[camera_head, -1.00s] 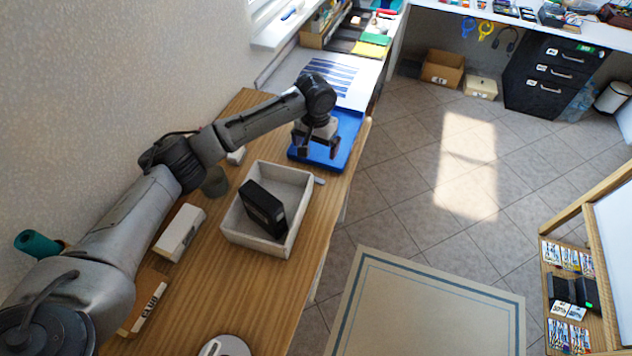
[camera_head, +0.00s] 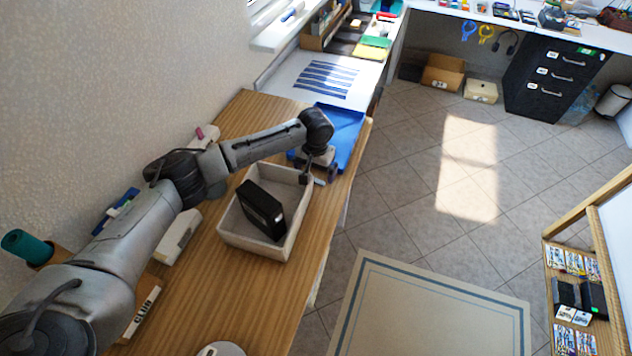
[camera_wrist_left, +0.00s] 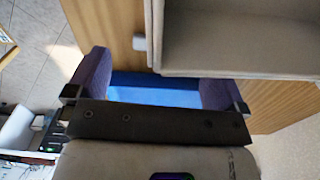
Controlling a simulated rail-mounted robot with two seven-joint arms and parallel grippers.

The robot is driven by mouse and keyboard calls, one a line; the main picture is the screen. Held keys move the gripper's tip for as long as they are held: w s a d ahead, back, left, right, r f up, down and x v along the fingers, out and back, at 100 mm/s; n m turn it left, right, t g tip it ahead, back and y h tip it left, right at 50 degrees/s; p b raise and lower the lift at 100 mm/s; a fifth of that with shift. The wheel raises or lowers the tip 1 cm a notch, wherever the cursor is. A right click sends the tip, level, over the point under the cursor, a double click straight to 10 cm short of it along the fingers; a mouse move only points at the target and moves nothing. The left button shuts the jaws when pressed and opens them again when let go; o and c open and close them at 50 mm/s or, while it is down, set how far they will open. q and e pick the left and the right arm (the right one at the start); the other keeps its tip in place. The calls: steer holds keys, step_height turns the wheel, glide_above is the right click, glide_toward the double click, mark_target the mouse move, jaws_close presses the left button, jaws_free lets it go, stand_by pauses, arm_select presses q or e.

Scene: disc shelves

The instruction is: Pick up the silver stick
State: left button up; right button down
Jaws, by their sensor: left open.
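The silver stick (camera_head: 320,182) is a small grey piece on the wooden table, close to the far right corner of the pale box (camera_head: 241,240). In the left wrist view a short end of the stick (camera_wrist_left: 140,43) shows beside the box wall; I cannot tell how long it is. My left gripper (camera_head: 318,175) points down just above the stick, next to the box corner. In the left wrist view its two purple-padded fingers (camera_wrist_left: 157,88) are wide apart with nothing between them. My right gripper is not in view.
The box holds a black case (camera_head: 261,209) and its wall stands close to my left gripper. A blue tray (camera_head: 343,131) lies beyond on the table (camera_head: 199,285). A white box (camera_head: 176,243) sits beside my arm.

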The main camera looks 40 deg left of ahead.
mark_target(315, 179)
arm_select(q)
step_height(315, 179, down, 3)
steer(key=shift+s+f+b, duration=0.1)
steer(key=shift+f+b, duration=0.1)
steer(key=shift+b, duration=0.15)
steer(key=shift+c, duration=0.3)
steer(key=c, duration=0.9)
steer(key=shift+r, duration=0.15)
steer(key=shift+c, duration=0.2)
